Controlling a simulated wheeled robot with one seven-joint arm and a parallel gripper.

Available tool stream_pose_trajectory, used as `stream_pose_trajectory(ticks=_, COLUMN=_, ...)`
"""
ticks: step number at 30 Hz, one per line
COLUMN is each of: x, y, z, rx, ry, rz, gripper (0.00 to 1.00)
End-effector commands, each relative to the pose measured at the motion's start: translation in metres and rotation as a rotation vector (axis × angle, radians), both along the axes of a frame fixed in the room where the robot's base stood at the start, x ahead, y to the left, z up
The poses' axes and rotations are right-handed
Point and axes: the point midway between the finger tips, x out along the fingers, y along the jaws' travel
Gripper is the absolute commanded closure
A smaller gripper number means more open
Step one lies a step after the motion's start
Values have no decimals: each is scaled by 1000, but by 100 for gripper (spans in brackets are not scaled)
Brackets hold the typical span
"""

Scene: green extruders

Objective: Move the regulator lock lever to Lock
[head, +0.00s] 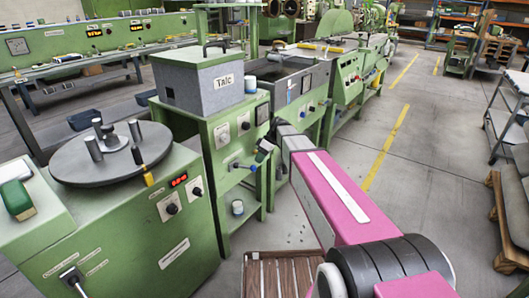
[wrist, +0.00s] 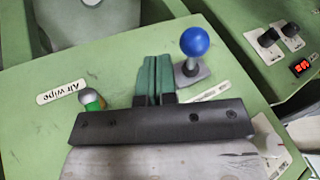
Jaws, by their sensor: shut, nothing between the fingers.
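In the wrist view a lever with a blue ball knob (wrist: 195,41) stands on a small grey plate on a green machine face. Beside it is a white label (wrist: 208,92), partly covered by my gripper and unreadable, so I cannot read the lever's setting. My gripper (wrist: 154,60) has its two green fingers together, with nothing between them. The fingers appear just left of the lever in the wrist view; I cannot tell whether they touch it. In the head view my gripper (head: 259,157) is at the front of the green cabinet, near a small blue knob (head: 236,165).
A green-and-white knob (wrist: 91,99) sits by the "Air wipe" label (wrist: 62,92). Black knobs (wrist: 268,37) and a red display (wrist: 301,66) are at right. The Talc box (head: 200,80) tops the cabinet. A round turntable (head: 110,160) stands left. The floor (head: 430,180) at right is open.

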Motion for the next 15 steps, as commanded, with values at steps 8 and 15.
stream_pose_trajectory(ticks=8, x=-15, y=8, z=-3, rx=0, ry=1, rz=-1, gripper=100)
stream_pose_trajectory(ticks=15, x=-15, y=8, z=-3, rx=0, ry=1, rz=-1, gripper=100)
